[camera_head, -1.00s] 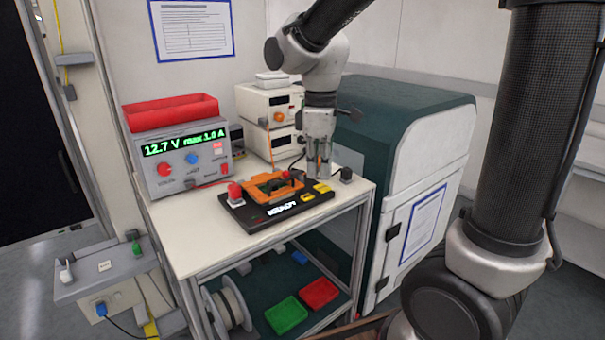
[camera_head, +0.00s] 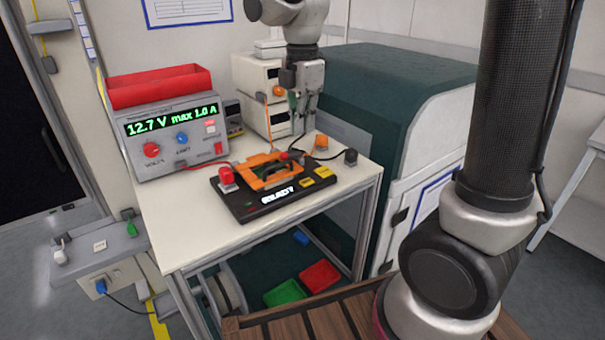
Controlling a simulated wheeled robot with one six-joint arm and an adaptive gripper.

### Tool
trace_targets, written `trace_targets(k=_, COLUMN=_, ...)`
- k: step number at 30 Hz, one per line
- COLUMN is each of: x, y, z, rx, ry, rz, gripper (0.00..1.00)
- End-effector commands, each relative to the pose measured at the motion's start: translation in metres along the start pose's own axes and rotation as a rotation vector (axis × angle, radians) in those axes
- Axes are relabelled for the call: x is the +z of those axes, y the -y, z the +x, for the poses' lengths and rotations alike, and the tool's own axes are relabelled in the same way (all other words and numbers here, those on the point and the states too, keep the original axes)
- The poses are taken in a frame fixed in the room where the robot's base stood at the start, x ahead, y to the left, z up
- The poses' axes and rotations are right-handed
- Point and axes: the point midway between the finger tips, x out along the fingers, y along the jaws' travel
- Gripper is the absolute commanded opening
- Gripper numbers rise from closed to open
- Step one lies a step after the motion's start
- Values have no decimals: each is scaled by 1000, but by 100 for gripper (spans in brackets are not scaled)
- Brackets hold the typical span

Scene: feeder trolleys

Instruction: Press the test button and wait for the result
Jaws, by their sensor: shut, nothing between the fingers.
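The black test fixture (camera_head: 245,208) lies on the white table. It carries an orange clamp frame (camera_head: 258,160), yellow pads (camera_head: 313,182) at the right and a lit white label that I cannot read for sure. A red button (camera_head: 227,176) on a white base stands at its left end. A small black block (camera_head: 350,157) stands on the table to its right; I cannot tell which is the test button. My gripper (camera_head: 301,128) is shut and empty, pointing down above the back of the table, behind the fixture and apart from the red button.
A power supply (camera_head: 180,135) reading 12.7 V max 1.0 A stands at the left, a red tray (camera_head: 160,88) on top. White instruments (camera_head: 262,90) stand behind. An orange piece (camera_head: 320,142) with a black cable lies at the back right. A green-topped cabinet (camera_head: 385,85) stands right.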

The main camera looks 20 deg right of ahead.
Motion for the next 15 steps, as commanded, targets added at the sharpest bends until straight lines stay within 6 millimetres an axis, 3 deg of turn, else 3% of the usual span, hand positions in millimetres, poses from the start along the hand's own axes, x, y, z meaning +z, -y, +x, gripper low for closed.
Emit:
trace_targets(k=8, x=0, y=1, z=10, rx=-3, ry=0, rz=2, gripper=0)
trace_targets(k=15, x=0, y=1, z=54, rx=-5, ry=0, rz=2, gripper=0)
